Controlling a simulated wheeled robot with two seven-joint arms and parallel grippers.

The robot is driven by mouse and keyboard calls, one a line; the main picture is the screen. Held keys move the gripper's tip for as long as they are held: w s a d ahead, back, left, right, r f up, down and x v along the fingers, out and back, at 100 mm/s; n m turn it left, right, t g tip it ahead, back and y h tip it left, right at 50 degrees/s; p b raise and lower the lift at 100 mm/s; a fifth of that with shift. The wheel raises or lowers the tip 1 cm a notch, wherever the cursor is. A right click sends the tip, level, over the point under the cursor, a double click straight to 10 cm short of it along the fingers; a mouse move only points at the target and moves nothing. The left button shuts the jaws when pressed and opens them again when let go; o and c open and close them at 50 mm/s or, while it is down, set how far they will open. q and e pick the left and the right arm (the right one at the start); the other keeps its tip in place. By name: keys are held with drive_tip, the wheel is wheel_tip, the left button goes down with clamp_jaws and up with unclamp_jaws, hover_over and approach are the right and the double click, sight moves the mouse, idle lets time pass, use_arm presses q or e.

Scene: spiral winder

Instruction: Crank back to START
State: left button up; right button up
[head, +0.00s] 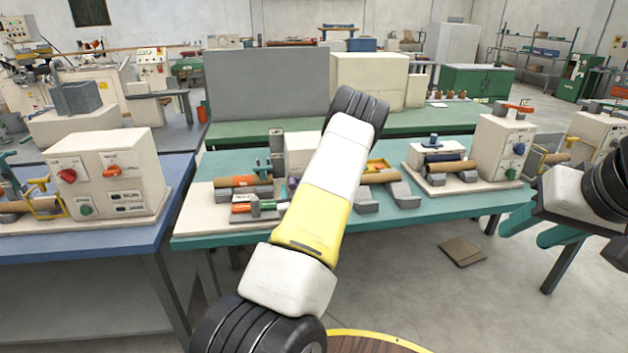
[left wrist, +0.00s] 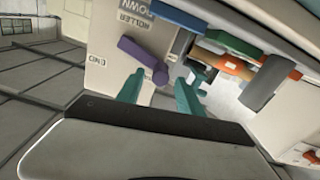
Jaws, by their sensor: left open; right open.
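In the left wrist view, a purple crank arm (left wrist: 140,53) lies against the pale face of a machine box (left wrist: 105,45). A round dark knob (left wrist: 160,75) is at its lower end. My left gripper (left wrist: 160,85) is open, with its two teal fingers on either side of the knob in the picture; I cannot tell if they touch it. The box face carries the words "ROLLER DOWN" and "END"; no START mark is readable. In the head view my left arm hides the left gripper and most of this machine. My right gripper (head: 535,228) is open and empty at the right.
The machine stands on a teal-topped table (head: 200,238) with a wooden roller (head: 243,181) and grey blocks (head: 367,200). Another winder box (head: 503,146) stands to the right. A blue bench (head: 125,238) with a control box (head: 108,170) is at the left.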

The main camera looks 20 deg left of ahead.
use_arm(q)
drive_tip(key=shift+x, duration=1.3)
clamp_jaws()
idle(0.5)
